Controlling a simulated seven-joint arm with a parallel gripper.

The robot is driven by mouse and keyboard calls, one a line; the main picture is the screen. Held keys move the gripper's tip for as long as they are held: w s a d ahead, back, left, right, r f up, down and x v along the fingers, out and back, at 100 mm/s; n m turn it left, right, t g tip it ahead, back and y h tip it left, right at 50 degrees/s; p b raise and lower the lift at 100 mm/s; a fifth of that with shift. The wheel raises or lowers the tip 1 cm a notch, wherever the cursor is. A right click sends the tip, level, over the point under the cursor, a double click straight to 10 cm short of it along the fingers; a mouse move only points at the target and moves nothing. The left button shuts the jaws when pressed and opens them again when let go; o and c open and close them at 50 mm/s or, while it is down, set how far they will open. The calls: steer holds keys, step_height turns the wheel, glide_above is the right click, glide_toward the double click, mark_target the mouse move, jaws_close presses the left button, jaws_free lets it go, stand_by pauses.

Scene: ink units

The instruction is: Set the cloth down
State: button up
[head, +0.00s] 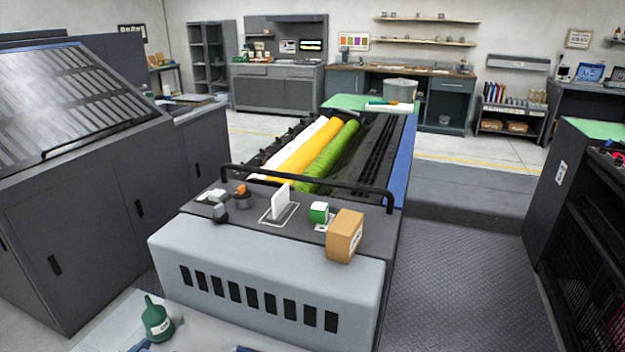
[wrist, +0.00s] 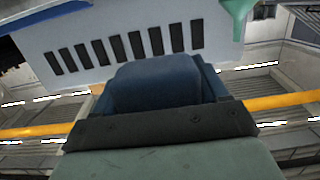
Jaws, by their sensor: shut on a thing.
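In the wrist view, a folded dark blue cloth (wrist: 155,85) bulges out past the dark jaw edge of my gripper (wrist: 160,122). My gripper is shut on it, and the fingertips are partly hidden by the cloth. Beyond the cloth is the pale slotted front of the press (wrist: 205,62), which looks upside down here. I cannot make out my gripper or the held cloth surely in the head view.
A green bottle (head: 157,318) stands on the pale surface (head: 185,335) before the press (head: 225,255).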

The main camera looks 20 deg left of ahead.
steer(key=w+d+r+n+y, duration=0.1)
steer(key=w+d+r+y, duration=0.1)
steer(key=w+d+r, duration=0.65)
steer(key=w+d+r+n+y, duration=0.1)
steer(key=w+d+r, duration=0.5)
steer(key=w+r, duration=0.6)
steer(key=w+d+r+n+y, duration=0.2)
steer(key=w+d+r, duration=0.55)
steer(key=w, duration=0.65)
steer(key=w+d+f+m+h, duration=0.1)
steer(key=w+d+f, duration=0.2)
steer(key=w+d, duration=0.65)
steer(key=w+d+f, duration=0.3)
steer(key=w+d, duration=0.3)
steer(key=d, duration=0.7)
steer(key=w+d+f+m+h, duration=0.2)
steer(key=w+d+f+h, duration=0.1)
steer(key=d, duration=1)
steer(key=w+d+f+m+h, duration=0.2)
steer(key=d+f, duration=0.1)
steer(key=d, duration=1)
steer(key=a+n+y, duration=0.1)
steer(key=a, duration=0.6)
steer(key=shift+w+a, duration=0.25)
steer(key=shift+a, duration=0.1)
steer(key=shift+f, duration=0.1)
